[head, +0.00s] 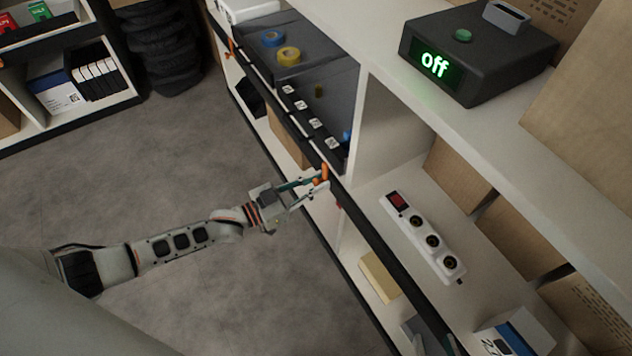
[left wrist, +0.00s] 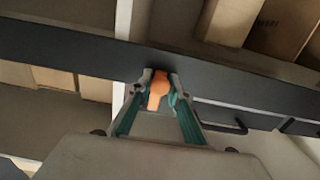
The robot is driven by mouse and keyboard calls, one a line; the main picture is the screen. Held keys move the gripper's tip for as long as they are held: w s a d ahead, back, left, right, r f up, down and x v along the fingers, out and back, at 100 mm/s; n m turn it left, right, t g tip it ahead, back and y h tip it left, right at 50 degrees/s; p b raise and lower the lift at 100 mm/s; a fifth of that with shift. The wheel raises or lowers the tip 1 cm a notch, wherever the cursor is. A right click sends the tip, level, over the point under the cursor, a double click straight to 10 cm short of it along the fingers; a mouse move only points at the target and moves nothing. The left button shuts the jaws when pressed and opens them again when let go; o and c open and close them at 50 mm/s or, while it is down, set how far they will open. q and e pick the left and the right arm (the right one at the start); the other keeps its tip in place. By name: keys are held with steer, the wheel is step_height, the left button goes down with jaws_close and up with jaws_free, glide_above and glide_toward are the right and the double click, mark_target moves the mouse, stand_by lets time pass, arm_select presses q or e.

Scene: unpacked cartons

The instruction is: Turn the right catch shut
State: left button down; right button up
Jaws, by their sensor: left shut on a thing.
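The right catch (head: 324,172) is a small orange lever at the near right end of the dark tray (head: 335,158), on the dark front edge of the shelf. My left gripper (head: 317,184) is shut on this catch. In the left wrist view the orange catch (left wrist: 158,92) stands between the two fingertips (left wrist: 160,84), against the dark rail (left wrist: 75,52). The fingers hide part of it. Another orange catch (head: 230,46) shows at the tray's far left end. My right gripper is not in view.
The tray holds a blue tape roll (head: 272,39) and a yellow tape roll (head: 289,56). A white power strip (head: 424,236) lies on the shelf to the right. A dark box reading "off" (head: 480,55) stands on the upper shelf. The floor at left is clear.

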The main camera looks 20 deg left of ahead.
arm_select(q)
steer(key=c, duration=1.8)
jaws_free()
steer(key=shift+c, duration=0.2)
steer(key=shift+s+a, duration=0.1)
steer(key=shift+s, duration=0.05)
steer(key=v, duration=1.1)
steer(key=shift+s+a, duration=0.25)
steer(key=shift+s, duration=0.05)
